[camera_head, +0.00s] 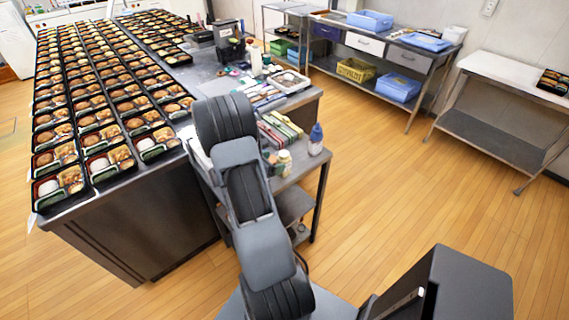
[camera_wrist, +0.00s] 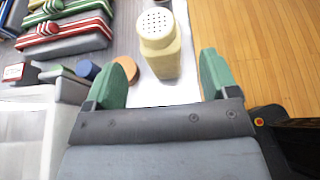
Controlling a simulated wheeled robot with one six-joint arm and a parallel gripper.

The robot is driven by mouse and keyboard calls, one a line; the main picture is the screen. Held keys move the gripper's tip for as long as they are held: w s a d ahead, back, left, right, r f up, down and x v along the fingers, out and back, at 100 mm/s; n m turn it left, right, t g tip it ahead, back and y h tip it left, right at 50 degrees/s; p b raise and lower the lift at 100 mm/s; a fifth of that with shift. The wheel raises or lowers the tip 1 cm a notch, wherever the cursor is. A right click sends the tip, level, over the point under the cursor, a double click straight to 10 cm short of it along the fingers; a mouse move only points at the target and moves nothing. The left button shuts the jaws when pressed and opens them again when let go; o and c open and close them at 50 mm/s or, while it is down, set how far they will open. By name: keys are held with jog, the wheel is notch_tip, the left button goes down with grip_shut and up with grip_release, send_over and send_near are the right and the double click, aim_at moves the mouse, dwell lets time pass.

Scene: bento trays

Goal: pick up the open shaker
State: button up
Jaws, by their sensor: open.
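In the head view a small pale yellow container (camera_head: 285,163) on the low side table looks like the same shaker. My gripper (camera_wrist: 162,78) has green fingertips spread wide. The shaker is ahead of them and roughly centred between them in the wrist view, with nothing held. I cannot tell how far apart in depth they are. In the head view my arm hides the gripper.
A blue-and-white bottle (camera_head: 316,140) stands near the table's right edge. Green and red striped packets (camera_wrist: 70,30) lie to the left in the wrist view. An orange disc (camera_wrist: 126,68) and a blue one (camera_wrist: 88,70) are close to the left fingertip. Wooden floor (camera_wrist: 255,45) lies to the right.

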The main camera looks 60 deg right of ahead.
aim_at(280, 160)
jog(key=p+x, duration=0.1)
jog(key=x, duration=0.3)
jog(key=shift+s+d+r+p, duration=0.1)
jog(key=shift+d+r+p, duration=0.05)
jog(key=shift+p, duration=0.2)
jog(key=shift+s+d+f, duration=0.15)
jog(key=shift+d+f, duration=0.15)
jog(key=shift+d, duration=0.25)
jog(key=c, duration=1)
